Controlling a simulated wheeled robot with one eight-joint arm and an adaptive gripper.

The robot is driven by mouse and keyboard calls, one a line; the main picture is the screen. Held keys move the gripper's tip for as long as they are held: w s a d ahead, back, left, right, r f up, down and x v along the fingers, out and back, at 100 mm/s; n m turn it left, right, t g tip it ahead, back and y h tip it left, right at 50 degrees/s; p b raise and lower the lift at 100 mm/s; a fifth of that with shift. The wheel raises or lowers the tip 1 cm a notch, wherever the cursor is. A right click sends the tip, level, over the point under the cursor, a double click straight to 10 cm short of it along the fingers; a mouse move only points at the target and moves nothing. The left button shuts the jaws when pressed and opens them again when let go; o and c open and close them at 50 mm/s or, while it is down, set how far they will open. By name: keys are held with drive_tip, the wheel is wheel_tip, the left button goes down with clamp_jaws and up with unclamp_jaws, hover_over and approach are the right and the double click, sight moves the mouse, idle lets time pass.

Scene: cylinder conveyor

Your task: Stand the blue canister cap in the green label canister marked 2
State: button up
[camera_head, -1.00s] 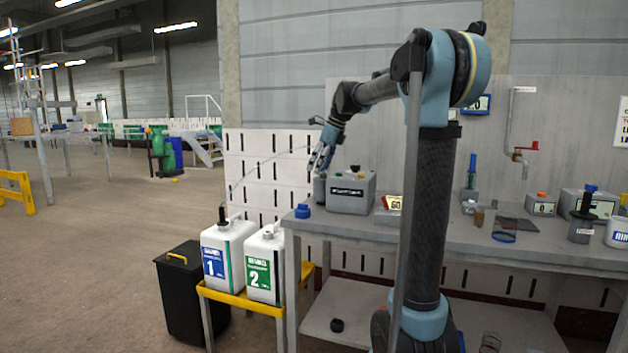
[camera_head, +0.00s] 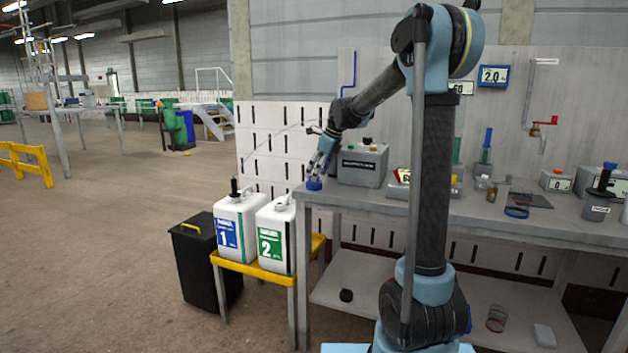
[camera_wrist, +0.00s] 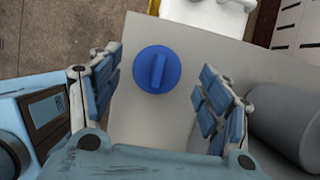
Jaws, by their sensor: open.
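The blue canister cap (camera_head: 314,184) lies on the left end of the workbench. In the wrist view the cap (camera_wrist: 157,69) is round with a raised grip bar on top. My gripper (camera_head: 318,170) is open just above the cap. In the wrist view its fingers (camera_wrist: 158,95) stand to the left and right of the cap, with gaps on both sides. The green label canister marked 2 (camera_head: 277,236) is white and stands on a yellow-topped stand, left of the bench.
The blue label canister marked 1 (camera_head: 236,228), with a dark fitting on top, stands left of canister 2. A black bin (camera_head: 205,265) is beside the stand. A grey box (camera_head: 361,167) sits behind the cap, and a grey cylinder (camera_wrist: 288,122) lies right of my gripper.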

drive_tip(key=shift+x, duration=1.3)
drive_tip(key=c, duration=1.1)
